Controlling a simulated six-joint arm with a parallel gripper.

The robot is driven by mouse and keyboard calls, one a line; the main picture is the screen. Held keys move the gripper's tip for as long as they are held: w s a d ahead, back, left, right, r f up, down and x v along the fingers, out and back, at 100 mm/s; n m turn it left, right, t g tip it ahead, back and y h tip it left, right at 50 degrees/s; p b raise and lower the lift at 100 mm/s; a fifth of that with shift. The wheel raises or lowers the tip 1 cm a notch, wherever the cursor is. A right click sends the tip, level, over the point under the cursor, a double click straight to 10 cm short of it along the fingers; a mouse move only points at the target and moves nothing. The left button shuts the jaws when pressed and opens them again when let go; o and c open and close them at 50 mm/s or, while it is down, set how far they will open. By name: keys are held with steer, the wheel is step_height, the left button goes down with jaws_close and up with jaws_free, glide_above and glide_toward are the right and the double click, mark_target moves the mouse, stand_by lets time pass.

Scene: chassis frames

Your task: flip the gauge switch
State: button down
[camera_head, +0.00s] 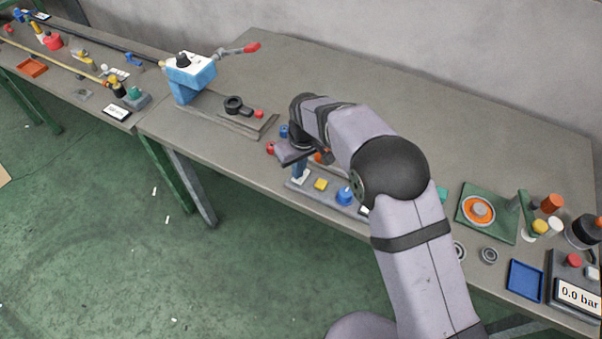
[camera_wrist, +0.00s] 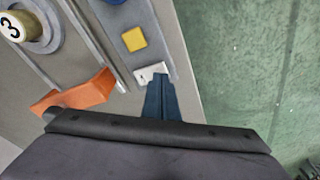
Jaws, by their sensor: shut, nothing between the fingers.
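A small white switch (camera_head: 301,180) sits at the left end of a grey panel (camera_head: 325,199) near the table's front edge. It also shows in the wrist view (camera_wrist: 147,73), partly hidden by my fingertips. My gripper (camera_head: 299,173) points down with its blue fingers shut and empty. Its fingertips (camera_wrist: 158,79) are right at the white switch; I cannot tell whether they touch it. A yellow button (camera_head: 320,184) and a blue knob (camera_head: 344,196) are beside the switch on the panel. I cannot read any label on the switch.
An orange part (camera_wrist: 80,95) and a round post marked 3 (camera_wrist: 18,26) stand behind the panel. A blue clamp fixture (camera_head: 190,75) with a red-tipped lever is at the left. A green plate (camera_head: 486,230), blue tray (camera_head: 524,280) and 0.0 bar display (camera_head: 579,295) are at the right.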

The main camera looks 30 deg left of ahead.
steer(key=shift+f+b, duration=0.35)
steer(key=shift+f, duration=0.3)
steer(key=shift+r, duration=0.15)
step_height(320, 180, up, 7)
steer(key=p, duration=0.5)
stand_by(0.5)
stand_by(0.5)
